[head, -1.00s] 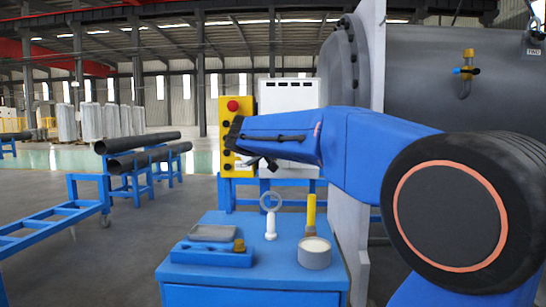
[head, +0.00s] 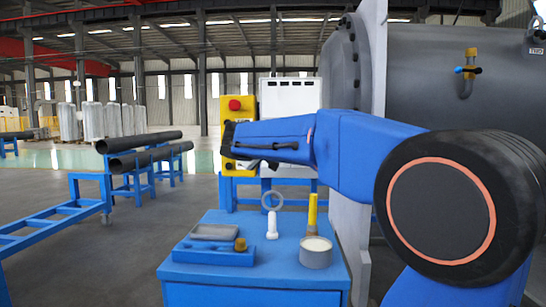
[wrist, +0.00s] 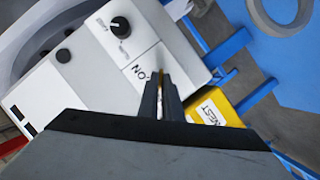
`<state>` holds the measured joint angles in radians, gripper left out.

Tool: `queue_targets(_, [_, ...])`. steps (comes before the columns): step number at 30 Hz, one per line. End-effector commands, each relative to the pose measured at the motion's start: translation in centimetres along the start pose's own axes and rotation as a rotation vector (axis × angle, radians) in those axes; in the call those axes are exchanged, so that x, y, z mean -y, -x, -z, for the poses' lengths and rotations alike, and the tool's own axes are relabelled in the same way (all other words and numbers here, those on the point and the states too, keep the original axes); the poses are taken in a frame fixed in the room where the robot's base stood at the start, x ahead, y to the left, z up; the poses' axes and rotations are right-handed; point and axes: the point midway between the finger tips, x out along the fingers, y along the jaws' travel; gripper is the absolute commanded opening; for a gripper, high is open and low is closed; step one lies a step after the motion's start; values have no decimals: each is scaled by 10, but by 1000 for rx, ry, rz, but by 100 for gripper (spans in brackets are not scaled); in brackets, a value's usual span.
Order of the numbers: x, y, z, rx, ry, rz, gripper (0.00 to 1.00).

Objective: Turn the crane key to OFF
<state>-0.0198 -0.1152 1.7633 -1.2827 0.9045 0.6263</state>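In the wrist view my gripper (wrist: 162,84) points at a white panel (wrist: 95,75), with its two dark fingers close together beside a large "ON" label. A thin yellowish sliver shows between the fingertips. I cannot tell whether it is the crane key, and I see no key clearly elsewhere. A black round knob (wrist: 120,26) with small lettering sits on the panel, up and left of the fingers. In the head view my gripper (head: 229,138) is in front of the yellow control box (head: 243,104), and the fingers are too small to read.
A red button (head: 235,104) tops the yellow box, beside a white cabinet (head: 290,97). A blue cart (head: 260,272) in front carries a ring-headed white piece (head: 272,222), a grey cup (head: 316,255) and a brush-like yellow handle (head: 312,210). A grey flanged shell (head: 430,90) stands right.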

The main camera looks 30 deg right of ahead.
Motion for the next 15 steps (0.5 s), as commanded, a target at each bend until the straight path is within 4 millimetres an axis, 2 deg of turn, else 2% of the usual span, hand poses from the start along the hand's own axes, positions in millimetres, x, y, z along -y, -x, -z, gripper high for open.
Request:
queue_targets(1, [1, 0, -1, 3, 1, 1, 17])
queue_targets(2, [1, 0, -1, 3, 1, 1, 23])
queue_targets(11, [0, 0, 0, 1, 0, 1, 23])
queue_targets(15, [0, 9, 0, 0, 0, 1, 23])
